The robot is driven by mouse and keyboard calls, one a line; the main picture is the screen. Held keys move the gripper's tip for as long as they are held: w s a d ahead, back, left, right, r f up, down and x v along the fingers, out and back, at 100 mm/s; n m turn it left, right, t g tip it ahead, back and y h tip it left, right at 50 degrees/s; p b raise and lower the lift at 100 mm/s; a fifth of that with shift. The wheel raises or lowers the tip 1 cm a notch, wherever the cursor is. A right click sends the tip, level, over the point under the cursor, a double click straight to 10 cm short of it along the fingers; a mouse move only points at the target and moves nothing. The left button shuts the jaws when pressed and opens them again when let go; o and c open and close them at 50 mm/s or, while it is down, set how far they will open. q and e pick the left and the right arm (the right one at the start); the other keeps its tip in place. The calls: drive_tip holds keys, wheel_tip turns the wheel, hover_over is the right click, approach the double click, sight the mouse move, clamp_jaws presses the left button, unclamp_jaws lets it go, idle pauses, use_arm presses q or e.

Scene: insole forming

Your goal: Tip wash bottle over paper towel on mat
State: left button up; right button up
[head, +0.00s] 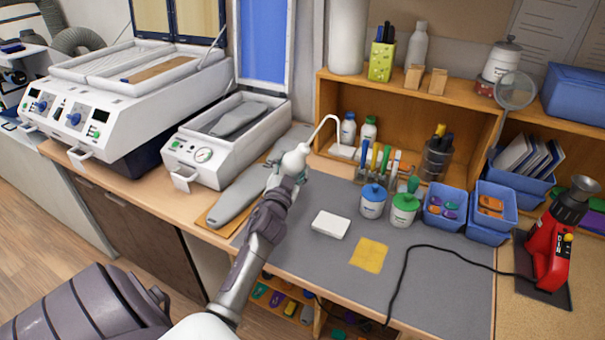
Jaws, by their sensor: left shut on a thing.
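The white wash bottle (296,159) has a thin bent spout that rises up and to the right. My left gripper (283,172) is shut on it, and the gripper hides part of its body. The bottle is held at the back left of the grey mat (310,262). A folded white pad that looks like the paper towel (331,224) lies flat on the mat, nearer to me and right of the bottle. The bottle is apart from it. My right gripper is not in view.
A yellow cloth (369,254) lies right of the towel. A blue-lidded jar (373,200), a green-lidded jar (404,209) and blue bins (445,207) stand behind. A grey insole shape (238,198) lies left of my arm. A black cable crosses the mat's right side.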

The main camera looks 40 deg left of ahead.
use_arm(q)
drive_tip(key=shift+s+a+f+m+t+b, duration=0.3)
drive_tip(key=shift+a+f+m+b, duration=0.25)
drive_tip(key=shift+f+m+b, duration=0.35)
drive_tip(key=m+b, duration=0.1)
drive_tip(key=f+m+b, duration=0.1)
drive_tip(key=shift+a+m+b, duration=0.1)
drive_tip(key=shift+m+b, duration=0.3)
drive_tip(key=shift+s+a+f+m+t+h+b, duration=0.1)
drive_tip(key=shift+a+f+m+t+h+b, duration=0.15)
drive_tip(key=shift+f+m+t+h+b, duration=0.35)
drive_tip(key=shift+a+r+m, duration=0.1)
drive_tip(key=shift+m, duration=0.3)
drive_tip(key=shift+m+b, duration=0.3)
drive_tip(key=shift+b, duration=0.1)
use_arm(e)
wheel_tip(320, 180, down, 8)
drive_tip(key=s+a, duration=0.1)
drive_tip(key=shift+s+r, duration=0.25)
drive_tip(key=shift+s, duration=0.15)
